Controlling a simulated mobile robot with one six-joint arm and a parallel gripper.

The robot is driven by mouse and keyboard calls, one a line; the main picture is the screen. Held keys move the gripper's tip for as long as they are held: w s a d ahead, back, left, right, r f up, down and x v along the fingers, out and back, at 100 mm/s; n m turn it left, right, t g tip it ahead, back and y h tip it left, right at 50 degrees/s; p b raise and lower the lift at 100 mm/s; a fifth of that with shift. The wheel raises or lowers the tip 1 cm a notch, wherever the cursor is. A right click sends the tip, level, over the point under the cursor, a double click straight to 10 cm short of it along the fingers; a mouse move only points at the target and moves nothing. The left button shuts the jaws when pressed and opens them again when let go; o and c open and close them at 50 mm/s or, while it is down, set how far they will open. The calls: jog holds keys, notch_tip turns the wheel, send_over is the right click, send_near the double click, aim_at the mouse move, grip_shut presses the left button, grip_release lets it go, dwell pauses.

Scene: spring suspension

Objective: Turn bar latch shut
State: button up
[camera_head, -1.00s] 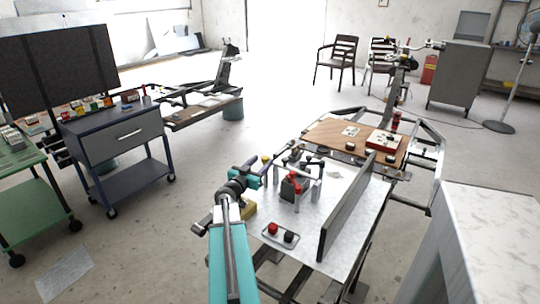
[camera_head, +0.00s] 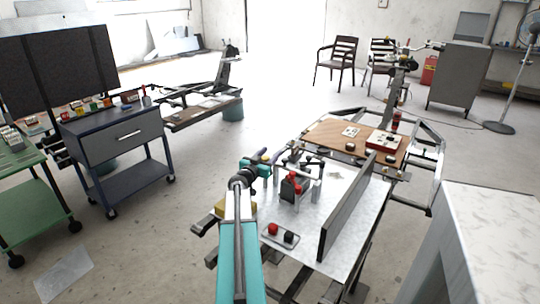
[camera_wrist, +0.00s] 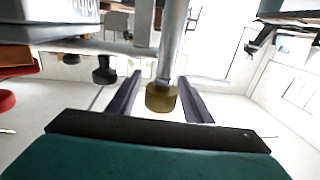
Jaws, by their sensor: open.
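The fixture (camera_head: 318,183) stands on the bright metal plate, with grey posts and crossbars. In the wrist view, a grey bar (camera_wrist: 170,45) comes down from the top and ends in a brass-yellow knob (camera_wrist: 161,98); I take this for the bar latch's handle. My gripper (camera_wrist: 160,78) is open, with one dark finger on each side of the bar and knob. Gaps show on both sides, so neither finger seems to touch. In the head view, my gripper (camera_head: 265,158) is at the fixture's left side, where the knob is hard to make out.
A tall grey panel (camera_head: 346,208) stands to the right. A black knob (camera_wrist: 105,72) hangs left of my fingers.

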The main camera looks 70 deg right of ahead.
jog(key=c, duration=1.1)
jog(key=shift+o, duration=0.2)
jog(key=shift+r, duration=0.1)
jog(key=shift+r+g+p, duration=0.1)
jog(key=shift+g+p, duration=0.2)
jog(key=shift+p, duration=0.5)
jog(key=m+g+p, duration=0.1)
jog(key=p, duration=0.1)
jog(key=m+g+p, duration=0.1)
jog(key=p, duration=0.1)
jog(key=shift+s+r+g+y, duration=0.1)
jog(key=shift+s+g+y, duration=0.2)
jog(key=shift+s+y, duration=0.1)
jog(key=shift+s+m+g+y+p, duration=0.1)
jog(key=shift+m+g+y+p, duration=0.2)
jog(key=shift+m+g+p, duration=0.65)
jog(key=shift+s+g+p, duration=0.1)
jog(key=shift+g+p, duration=0.15)
jog(key=shift+p, duration=0.6)
jog(key=shift+s+a+f+m+g+y, duration=0.2)
jog(key=shift+m+g+y, duration=0.15)
jog(key=shift+g+y, duration=0.15)
